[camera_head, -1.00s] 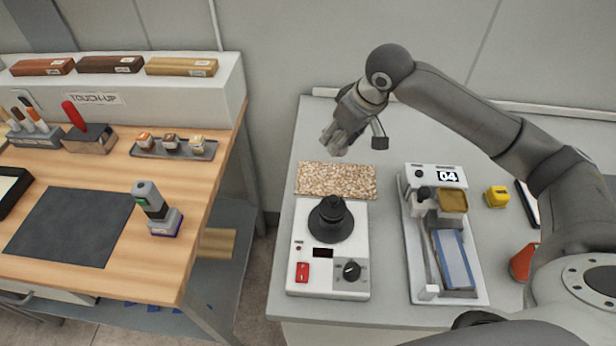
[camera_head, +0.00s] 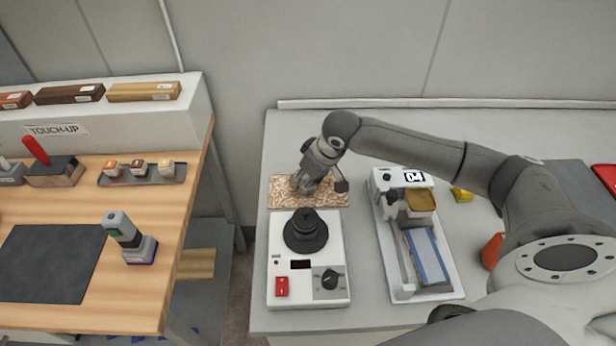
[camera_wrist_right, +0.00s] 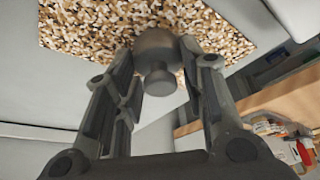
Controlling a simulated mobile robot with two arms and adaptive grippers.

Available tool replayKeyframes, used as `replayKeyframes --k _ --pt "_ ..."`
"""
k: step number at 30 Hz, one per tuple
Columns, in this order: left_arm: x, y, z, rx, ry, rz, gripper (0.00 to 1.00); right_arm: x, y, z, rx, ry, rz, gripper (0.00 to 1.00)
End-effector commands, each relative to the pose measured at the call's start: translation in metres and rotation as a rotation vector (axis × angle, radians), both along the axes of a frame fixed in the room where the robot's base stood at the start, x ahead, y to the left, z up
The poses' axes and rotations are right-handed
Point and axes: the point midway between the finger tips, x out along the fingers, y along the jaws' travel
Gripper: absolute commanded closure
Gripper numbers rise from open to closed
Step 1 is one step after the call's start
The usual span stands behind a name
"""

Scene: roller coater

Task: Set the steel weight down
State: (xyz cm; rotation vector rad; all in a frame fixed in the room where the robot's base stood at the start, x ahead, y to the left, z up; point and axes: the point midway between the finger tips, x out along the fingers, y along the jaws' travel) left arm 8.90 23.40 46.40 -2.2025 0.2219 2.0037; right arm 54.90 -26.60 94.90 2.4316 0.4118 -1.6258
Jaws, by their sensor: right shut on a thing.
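The steel weight (camera_wrist_right: 156,48), a grey cylinder with a knob, is between the fingers of my right gripper in the right wrist view. My right gripper (camera_head: 304,188) is shut on it, over the speckled cork mat (camera_head: 335,195) on the grey bench. The mat also shows behind the weight in the wrist view (camera_wrist_right: 75,22). In the head view the fingers hide most of the weight. Whether it touches the mat I cannot tell. My left gripper is not in view.
A white hotplate-like unit (camera_head: 312,285) with a black round top (camera_head: 305,233) stands just in front of the mat. The roller coater (camera_head: 452,287), marked 04, is to the right. A yellow block (camera_head: 462,195) lies beyond it. A wooden touch-up table (camera_head: 180,215) is at left.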

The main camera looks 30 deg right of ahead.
Motion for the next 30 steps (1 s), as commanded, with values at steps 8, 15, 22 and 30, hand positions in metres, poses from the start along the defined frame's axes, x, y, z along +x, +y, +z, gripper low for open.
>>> replayKeyframes --k 8,15,22,30 --pt "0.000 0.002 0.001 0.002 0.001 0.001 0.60 0.000 0.000 -0.003 0.000 0.000 0.000 0.42" --pt "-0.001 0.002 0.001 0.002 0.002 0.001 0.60 0.000 0.000 -0.002 0.000 0.000 0.000 0.41" --pt "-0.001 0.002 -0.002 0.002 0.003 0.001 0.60 -0.003 -0.001 0.010 0.001 -0.003 0.000 0.41" --pt "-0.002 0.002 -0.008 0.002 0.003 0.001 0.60 -0.023 -0.009 0.061 -0.002 -0.005 0.001 0.41"
